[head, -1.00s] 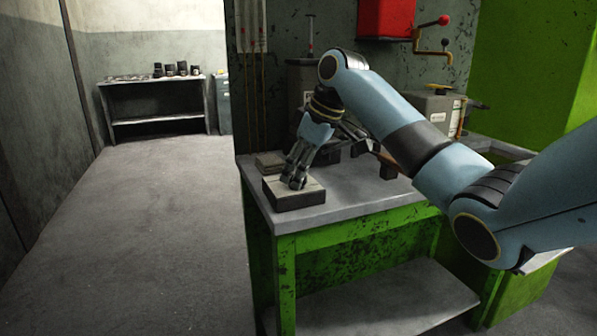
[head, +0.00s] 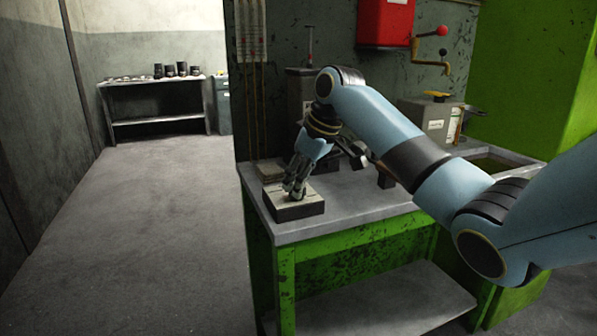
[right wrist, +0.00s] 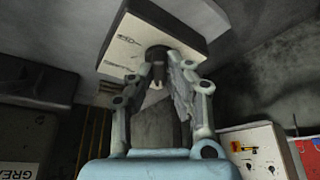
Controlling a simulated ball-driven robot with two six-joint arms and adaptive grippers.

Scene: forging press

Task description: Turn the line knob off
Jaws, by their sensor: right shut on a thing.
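The line knob (right wrist: 157,70) is a small dark cylinder with a pale tip, standing out from the light, marked face of a low control box (right wrist: 122,45) in the right wrist view. In the head view the same box (head: 302,211) lies on the bench's near left corner. My right gripper (head: 292,191) reaches down to the top of the box, and its fingers hide the knob there. In the right wrist view my right gripper (right wrist: 162,62) has its fingers closed around the knob. My left gripper is not in view.
The box rests on a green bench (head: 350,236) with a grey top. A grey machine box (head: 436,118) and a red wall box (head: 385,22) with a crank (head: 440,64) are behind my arm. The floor (head: 160,200) to the left is clear.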

